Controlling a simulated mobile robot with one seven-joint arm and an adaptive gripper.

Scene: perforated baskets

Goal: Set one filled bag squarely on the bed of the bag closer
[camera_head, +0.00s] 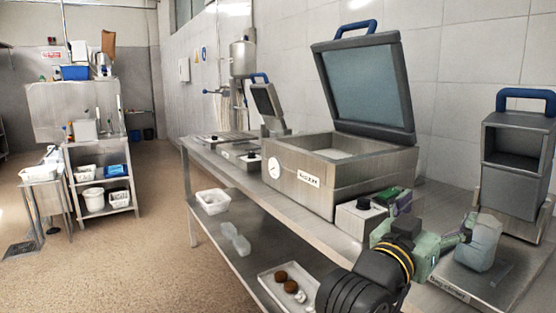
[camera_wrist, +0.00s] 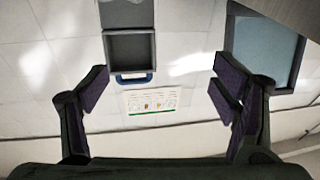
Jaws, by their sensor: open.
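The bag closer (camera_head: 516,160) is a grey upright head with a blue handle at the far right. Its metal bed (camera_head: 462,285) lies at the lower right. A pale grey-green filled bag (camera_head: 479,246) stands on the bed, looking nearly upright. Its squareness is hard to judge. My gripper (camera_head: 433,213) is beside the bag, with one finger overlapping its left edge; I cannot tell whether they touch. That view looks upside down and shows the closer head (camera_wrist: 130,52), not the bag.
A vacuum sealer (camera_head: 343,195) with its lid raised stands left of my gripper. A control box (camera_head: 357,220) sits in front of it. A lower shelf holds a tray (camera_head: 265,278) with brown and white items. The wall is close behind the bench.

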